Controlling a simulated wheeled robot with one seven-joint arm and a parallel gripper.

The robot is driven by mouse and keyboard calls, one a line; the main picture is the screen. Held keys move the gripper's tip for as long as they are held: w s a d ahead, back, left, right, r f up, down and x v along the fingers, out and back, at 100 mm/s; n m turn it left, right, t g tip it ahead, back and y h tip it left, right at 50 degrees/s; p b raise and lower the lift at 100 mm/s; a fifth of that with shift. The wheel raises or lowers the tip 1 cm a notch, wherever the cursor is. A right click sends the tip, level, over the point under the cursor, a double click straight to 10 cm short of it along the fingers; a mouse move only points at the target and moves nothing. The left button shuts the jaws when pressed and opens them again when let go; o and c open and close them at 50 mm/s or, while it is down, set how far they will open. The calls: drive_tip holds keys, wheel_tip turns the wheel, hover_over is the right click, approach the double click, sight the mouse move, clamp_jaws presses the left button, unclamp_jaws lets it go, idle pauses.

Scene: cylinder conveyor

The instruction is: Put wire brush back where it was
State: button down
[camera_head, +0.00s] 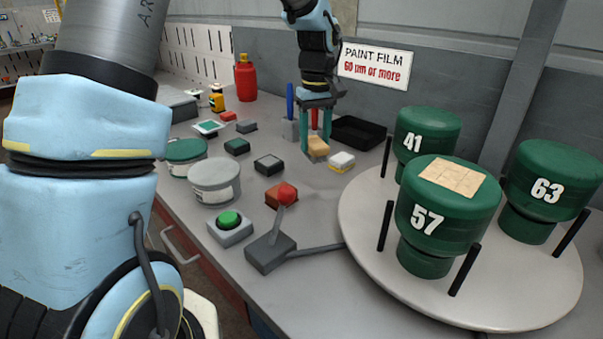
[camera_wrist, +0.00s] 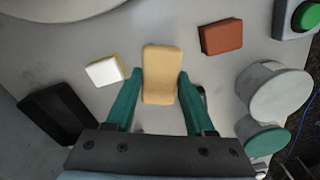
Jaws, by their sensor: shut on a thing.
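The wire brush, seen as a tan, wood-coloured block (camera_wrist: 161,60), is between my gripper's teal fingers (camera_wrist: 161,84). No bristles show. In the head view the block (camera_head: 318,150) is low at the table's back middle, below my gripper (camera_head: 315,139), which points down. My gripper is shut on it. I cannot tell whether its underside touches the table. A white block with a yellow edge (camera_head: 341,162) lies just right of it in the head view; it also shows in the wrist view (camera_wrist: 104,71). The brush's former place is not marked.
A black tray (camera_head: 357,133) stands behind. Red-brown (camera_head: 281,196) and grey (camera_head: 268,164) blocks lie nearer. A turntable (camera_head: 362,233) with green numbered cylinders fills the right.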

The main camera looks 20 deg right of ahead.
sight(314, 142)
wheel_tip(314, 142, down, 4)
drive_tip(key=shift+a+r+p, duration=0.1)
drive_tip(key=shift+r+p, duration=0.1)
drive_tip(key=shift+p, duration=0.1)
drive_tip(key=shift+f+p, duration=0.35)
drive_tip(key=shift+f, duration=1.6)
drive_tip(key=shift+f, duration=0.1)
drive_tip(key=shift+c, duration=1.3)
unclamp_jaws()
wheel_tip(314, 142, up, 12)
drive_tip(key=shift+r+b, duration=0.1)
drive_tip(key=shift+b, duration=0.75)
drive_tip(key=s+a+f, duration=0.2)
drive_tip(key=s+a, duration=0.1)
drive_tip(key=a, duration=0.7)
drive_tip(key=s+a+f+m+t, duration=0.1)
drive_tip(key=s+a+f, duration=0.1)
drive_tip(key=a, duration=0.8)
drive_tip(key=s+a+f+m, duration=0.1)
drive_tip(key=s+a+f, duration=0.2)
drive_tip(key=a, duration=0.7)
drive_tip(key=shift+s+t, duration=0.3)
drive_tip(key=shift+s, duration=0.3)
